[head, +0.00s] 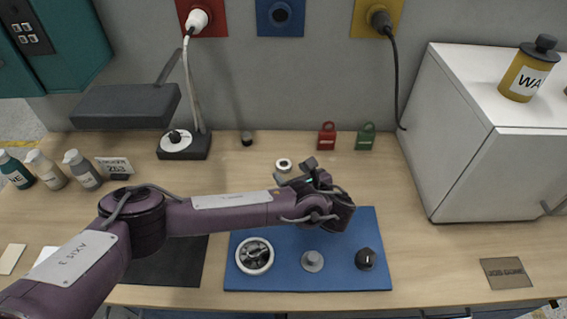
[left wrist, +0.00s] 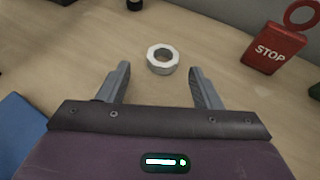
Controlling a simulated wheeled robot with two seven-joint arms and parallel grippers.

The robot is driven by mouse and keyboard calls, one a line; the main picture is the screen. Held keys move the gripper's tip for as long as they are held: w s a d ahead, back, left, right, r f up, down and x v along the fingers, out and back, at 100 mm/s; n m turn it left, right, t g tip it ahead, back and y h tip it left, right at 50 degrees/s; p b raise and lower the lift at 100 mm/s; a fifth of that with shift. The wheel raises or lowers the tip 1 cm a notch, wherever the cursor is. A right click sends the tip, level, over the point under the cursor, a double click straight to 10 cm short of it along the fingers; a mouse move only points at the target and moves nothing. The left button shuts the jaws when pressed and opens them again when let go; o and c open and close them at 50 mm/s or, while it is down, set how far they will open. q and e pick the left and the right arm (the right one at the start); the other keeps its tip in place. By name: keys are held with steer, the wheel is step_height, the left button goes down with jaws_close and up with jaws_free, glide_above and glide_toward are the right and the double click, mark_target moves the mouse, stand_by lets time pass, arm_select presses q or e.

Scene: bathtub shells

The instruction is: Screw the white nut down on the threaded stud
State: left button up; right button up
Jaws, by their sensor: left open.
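The white nut (head: 284,165) lies flat on the wooden table behind the blue board. It also shows in the left wrist view (left wrist: 162,58), just beyond and between my fingertips. My left gripper (head: 295,172) is open and empty, close to the nut, with one finger on each side of its line. A grey round piece with a raised middle (head: 312,261) sits on the blue board (head: 310,222) and looks like the threaded stud; its thread is too small to make out. My right gripper is not in view.
The blue board also bears a white-rimmed dial (head: 255,257) and a black knob (head: 366,259). A red STOP padlock (head: 326,136) and a green padlock (head: 366,136) stand behind. A lamp (head: 184,143) is at left, a white cabinet (head: 480,130) at right.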

mark_target(282, 162)
arm_select(q)
steer(key=shift+x, duration=1.6)
steer(key=shift+w+d+r, duration=0.1)
steer(key=shift+w, duration=0.05)
steer(key=shift+c, duration=0.2)
steer(key=c, duration=1)
steer(key=shift+r, duration=0.15)
